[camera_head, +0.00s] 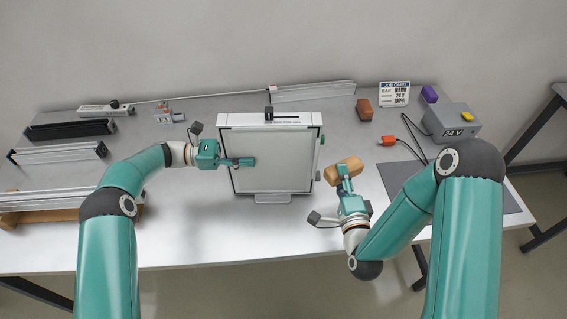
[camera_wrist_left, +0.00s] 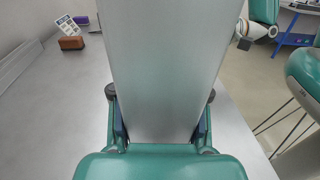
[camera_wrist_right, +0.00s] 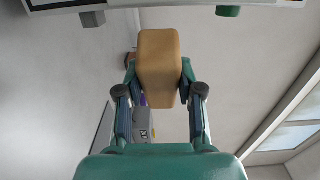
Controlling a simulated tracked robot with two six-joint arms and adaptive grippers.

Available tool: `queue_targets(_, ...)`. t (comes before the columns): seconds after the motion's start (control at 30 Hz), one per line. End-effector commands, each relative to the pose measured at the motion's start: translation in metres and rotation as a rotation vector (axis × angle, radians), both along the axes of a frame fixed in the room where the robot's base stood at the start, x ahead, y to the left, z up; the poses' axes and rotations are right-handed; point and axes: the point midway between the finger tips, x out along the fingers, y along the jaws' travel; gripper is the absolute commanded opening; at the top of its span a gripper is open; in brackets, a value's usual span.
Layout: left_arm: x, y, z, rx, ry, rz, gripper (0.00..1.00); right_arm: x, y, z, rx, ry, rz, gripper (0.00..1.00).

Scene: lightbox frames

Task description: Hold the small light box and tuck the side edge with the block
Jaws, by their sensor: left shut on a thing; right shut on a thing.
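The small light box (camera_head: 272,176) stands upright in a stand near the middle of the table, its pale panel facing me. My left gripper (camera_head: 243,162) is shut on its left side; in the left wrist view the grey body of the light box (camera_wrist_left: 160,65) passes between the fingers. My right gripper (camera_head: 345,181) is shut on a tan block (camera_head: 344,170), held just right of the light box's lower right side and apart from it. The block (camera_wrist_right: 158,65) fills the space between the fingers in the right wrist view. The box's far side is hidden.
Metal and black profiles (camera_head: 70,130) lie at the left. A brown block (camera_head: 364,109), a sign card (camera_head: 395,93), a purple block (camera_head: 429,94) and a 24 V power box (camera_head: 452,122) with cable stand back right. A dark mat (camera_head: 400,178) lies at right. The front table is clear.

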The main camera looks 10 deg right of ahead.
Motion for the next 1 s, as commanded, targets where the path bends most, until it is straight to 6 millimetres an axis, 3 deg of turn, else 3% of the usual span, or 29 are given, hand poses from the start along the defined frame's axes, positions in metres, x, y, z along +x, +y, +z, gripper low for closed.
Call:
queue_targets(0.27, 0.000, 0.000, 0.000, 0.000, 0.000, 0.002, 0.01, 0.002, 0.003, 0.006, -0.001, -0.003, 0.049, 0.04)
queue_targets(0.53, 0.000, 0.000, 0.000, 0.000, 0.000, 0.002, 0.01, -0.005, 0.020, 0.030, -0.005, -0.004, 0.330, 0.04)
queue_targets(0.77, 0.000, 0.000, 0.000, 0.000, 0.000, 0.002, 0.01, -0.039, 0.038, 0.043, -0.006, 0.002, 0.650, 0.04)
queue_targets(1.0, 0.000, 0.000, 0.000, 0.000, -0.001, 0.001, 0.01, -0.086, 0.056, 0.038, -0.001, 0.005, 0.937, 0.04)
